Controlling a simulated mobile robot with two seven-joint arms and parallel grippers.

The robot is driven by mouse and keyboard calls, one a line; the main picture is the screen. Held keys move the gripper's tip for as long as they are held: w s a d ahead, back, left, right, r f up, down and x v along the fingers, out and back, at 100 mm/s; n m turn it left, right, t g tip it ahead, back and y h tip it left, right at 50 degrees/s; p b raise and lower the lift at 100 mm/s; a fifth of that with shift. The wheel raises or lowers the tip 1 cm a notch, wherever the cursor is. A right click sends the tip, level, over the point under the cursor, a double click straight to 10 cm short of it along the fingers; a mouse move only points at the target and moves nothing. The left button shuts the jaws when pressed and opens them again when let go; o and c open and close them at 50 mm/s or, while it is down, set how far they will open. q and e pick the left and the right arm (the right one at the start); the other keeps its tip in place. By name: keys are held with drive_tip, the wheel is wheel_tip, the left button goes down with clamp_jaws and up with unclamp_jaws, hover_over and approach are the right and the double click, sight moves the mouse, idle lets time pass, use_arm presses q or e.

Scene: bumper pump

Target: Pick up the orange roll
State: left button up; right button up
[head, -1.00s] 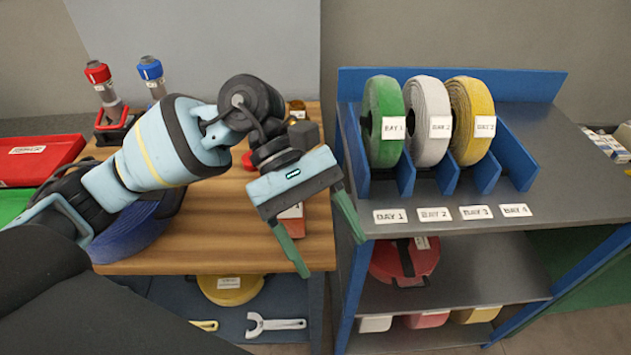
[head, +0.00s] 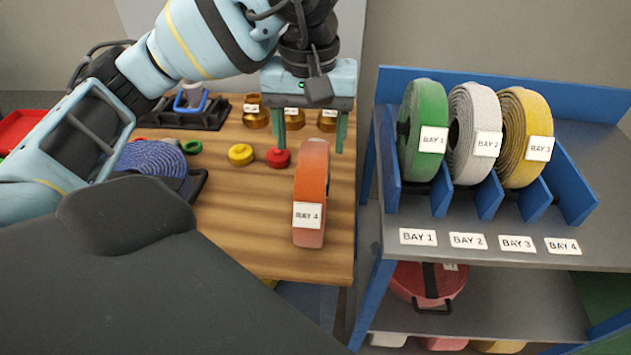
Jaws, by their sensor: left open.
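The orange roll (head: 311,180) stands upright on its edge on the wooden table (head: 235,225), near the table's right side. A white label on it reads BAY 4. My left gripper (head: 310,145) is open, pointing down above the roll. Its two fingers hang to the left and right of the roll's top, the left fingertip a little above the table items behind. I cannot tell whether either finger touches the roll. My right gripper is not in view.
A blue-sided rack (head: 470,248) on the right holds green, white and yellow rolls; its rightmost bay is empty.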

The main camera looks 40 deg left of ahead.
sight(314, 153)
use_arm(q)
drive_tip(key=shift+w+f, duration=0.2)
drive_tip(key=shift+f, duration=0.6)
drive_tip(key=shift+d+f, duration=0.1)
drive_tip(key=shift+f, duration=2.4)
clamp_jaws()
